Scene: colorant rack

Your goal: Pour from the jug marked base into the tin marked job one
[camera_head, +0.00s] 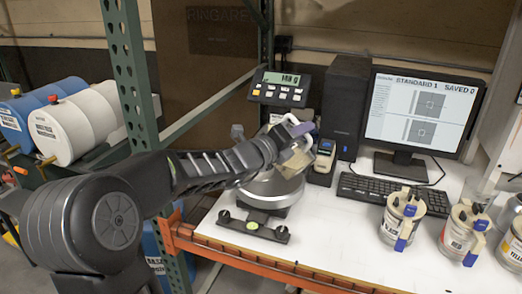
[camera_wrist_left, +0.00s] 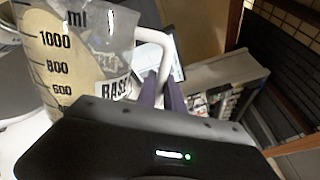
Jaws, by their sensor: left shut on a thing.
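The clear jug marked BASE (camera_wrist_left: 75,65) has printed ml marks and beige contents. My left gripper (camera_head: 303,129) is shut on its white handle (camera_wrist_left: 152,38); the purple fingers (camera_wrist_left: 163,92) show beside it in the wrist view. In the head view the jug (camera_head: 296,160) is held over the scale's round metal pan (camera_head: 272,190), partly behind my left wrist, and looks tilted. I cannot make out a tin marked job one; the wrist and jug hide part of the pan area. My right gripper is not in view.
A scale display (camera_head: 281,88) stands behind the pan. A small handheld device (camera_head: 324,160), keyboard (camera_head: 385,192) and monitor (camera_head: 422,110) are to the right. Lidded tins (camera_head: 400,220) line the bench's right side. The front middle of the white bench (camera_head: 325,235) is clear.

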